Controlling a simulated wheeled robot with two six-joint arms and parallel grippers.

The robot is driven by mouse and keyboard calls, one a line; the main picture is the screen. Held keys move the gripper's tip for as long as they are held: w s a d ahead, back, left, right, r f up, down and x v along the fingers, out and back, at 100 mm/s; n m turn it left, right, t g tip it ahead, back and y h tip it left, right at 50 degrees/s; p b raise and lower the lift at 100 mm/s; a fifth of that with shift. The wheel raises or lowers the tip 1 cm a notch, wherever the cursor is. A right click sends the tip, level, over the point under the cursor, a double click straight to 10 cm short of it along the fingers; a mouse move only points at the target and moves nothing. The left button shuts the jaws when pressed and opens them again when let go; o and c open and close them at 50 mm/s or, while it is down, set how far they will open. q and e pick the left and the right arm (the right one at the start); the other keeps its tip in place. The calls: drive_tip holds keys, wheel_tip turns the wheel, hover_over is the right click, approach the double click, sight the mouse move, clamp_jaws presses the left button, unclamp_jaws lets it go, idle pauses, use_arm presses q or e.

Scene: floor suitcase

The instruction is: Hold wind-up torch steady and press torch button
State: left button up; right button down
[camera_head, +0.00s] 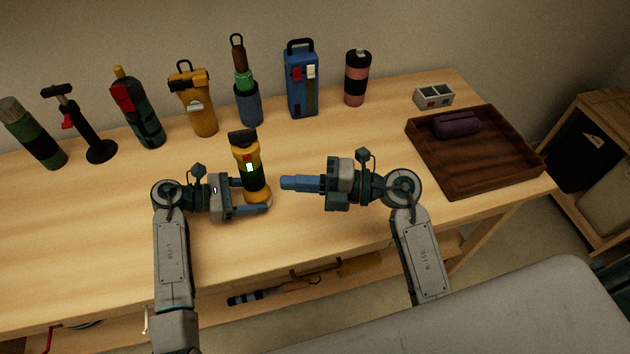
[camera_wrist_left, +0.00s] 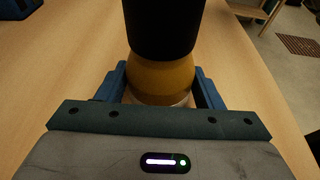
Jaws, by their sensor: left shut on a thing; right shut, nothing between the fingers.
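Several bottles and tools stand along the back, among them a yellow flask (camera_head: 193,105), a blue box with a handle (camera_head: 301,82) and a pink-black tumbler (camera_head: 356,80). A brown tray (camera_head: 480,180) with a purple case (camera_head: 456,124) lies right. The table's front left is clear.

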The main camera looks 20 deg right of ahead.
drive_tip(key=shift+v, duration=1.8)
use_arm(q)
drive_tip(key=o, duration=0.8)
drive_tip(key=shift+o, duration=0.2)
drive_tip(key=shift+a, duration=0.1)
drive_tip(key=v, duration=1.2)
